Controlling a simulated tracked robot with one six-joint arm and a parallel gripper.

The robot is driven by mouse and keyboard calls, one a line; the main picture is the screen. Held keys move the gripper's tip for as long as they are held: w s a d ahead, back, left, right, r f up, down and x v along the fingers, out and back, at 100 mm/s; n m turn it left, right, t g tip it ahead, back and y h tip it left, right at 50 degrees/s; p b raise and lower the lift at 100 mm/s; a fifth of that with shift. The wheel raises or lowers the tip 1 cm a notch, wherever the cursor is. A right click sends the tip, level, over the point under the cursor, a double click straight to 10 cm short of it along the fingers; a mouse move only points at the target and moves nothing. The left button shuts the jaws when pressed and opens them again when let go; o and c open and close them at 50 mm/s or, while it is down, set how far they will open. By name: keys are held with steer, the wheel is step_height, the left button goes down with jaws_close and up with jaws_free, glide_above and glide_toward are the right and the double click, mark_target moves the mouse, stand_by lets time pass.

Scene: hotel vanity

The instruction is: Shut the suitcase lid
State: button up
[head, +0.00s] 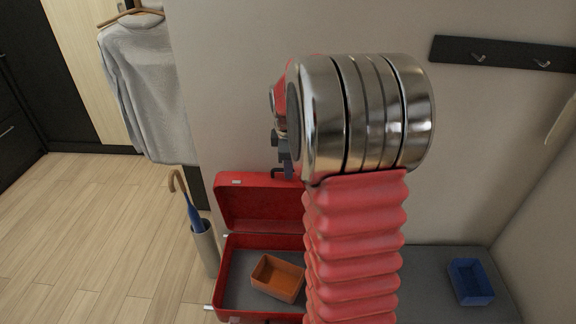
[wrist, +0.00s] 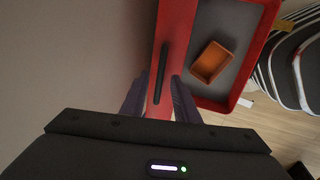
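The red suitcase (head: 224,272) stands open in the head view, its lid (head: 258,205) raised at the back near the wall. My gripper (head: 283,172) is at the lid's top edge, and my arm hides the suitcase's right part. In the wrist view, the lid's red edge (wrist: 178,35) with a black handle (wrist: 161,72) runs between the fingers of my gripper (wrist: 159,84). The fingers are apart, one on each side of the handle; I cannot tell whether they touch anything. The grey-lined suitcase base (wrist: 224,18) lies beyond.
An orange box (head: 278,278) sits inside the suitcase base. A blue box (head: 470,282) lies on the grey bench (head: 440,280) at right. An umbrella stand (head: 205,248) is left of the suitcase, below a hanging sweater (head: 152,85). A hook rail (head: 500,54) is on the wall.

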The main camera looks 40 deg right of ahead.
steer(key=v, duration=1.3)
steer(key=shift+r, duration=0.35)
steer(key=shift+a, duration=0.1)
steer(key=s+a+f+m+t+y, duration=0.1)
steer(key=s+a+m, duration=0.4)
steer(key=s+a, duration=0.4)
steer(key=s+a+f+m+t+y, duration=0.1)
steer(key=s+a+m, duration=0.4)
steer(key=s+a, duration=0.5)
steer(key=shift+a+f+t, duration=0.6)
steer(key=shift+a+f, duration=0.15)
steer(key=shift+a, duration=3.4)
steer(key=shift+c, duration=0.3)
